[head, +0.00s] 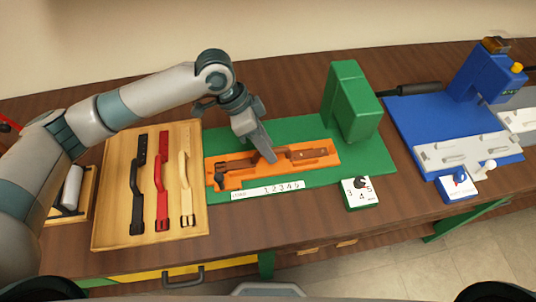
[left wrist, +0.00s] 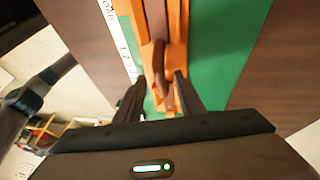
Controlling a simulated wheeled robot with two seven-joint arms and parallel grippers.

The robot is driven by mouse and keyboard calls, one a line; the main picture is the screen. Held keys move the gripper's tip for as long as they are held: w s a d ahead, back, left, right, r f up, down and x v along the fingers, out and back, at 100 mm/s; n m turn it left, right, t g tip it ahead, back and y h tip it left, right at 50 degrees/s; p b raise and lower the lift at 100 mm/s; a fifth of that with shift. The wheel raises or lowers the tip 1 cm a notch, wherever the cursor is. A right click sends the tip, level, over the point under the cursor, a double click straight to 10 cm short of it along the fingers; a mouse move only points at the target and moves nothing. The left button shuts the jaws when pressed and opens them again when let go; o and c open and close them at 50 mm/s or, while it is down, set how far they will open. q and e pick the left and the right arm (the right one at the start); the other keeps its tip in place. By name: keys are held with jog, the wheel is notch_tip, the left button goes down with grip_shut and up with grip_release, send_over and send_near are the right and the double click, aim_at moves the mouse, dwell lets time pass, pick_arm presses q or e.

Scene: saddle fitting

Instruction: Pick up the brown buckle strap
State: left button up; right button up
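The brown buckle strap (head: 303,154) lies in the slot of an orange fixture (head: 325,159) on the green machine's base. Its left part is dark and partly hidden by my left gripper (head: 268,157). In the left wrist view the strap (left wrist: 157,22) runs down the picture, with a curved raised part between the two fingers. My left gripper (left wrist: 160,84) points down over the fixture, its fingers apart on either side of the strap, with orange showing beside it. Whether a finger touches the strap is not clear. My right gripper is not in view.
A wooden tray (head: 108,232) at left holds black (head: 138,190), red (head: 162,185) and cream (head: 185,180) straps. The green press (head: 350,105) stands right of the fixture. A number dial (head: 360,192) sits in front. A blue machine (head: 470,75) stands at far right.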

pick_arm(q)
jog(key=shift+x, duration=1.35)
jog(key=shift+a, duration=0.1)
jog(key=shift+c, duration=0.4)
grip_shut()
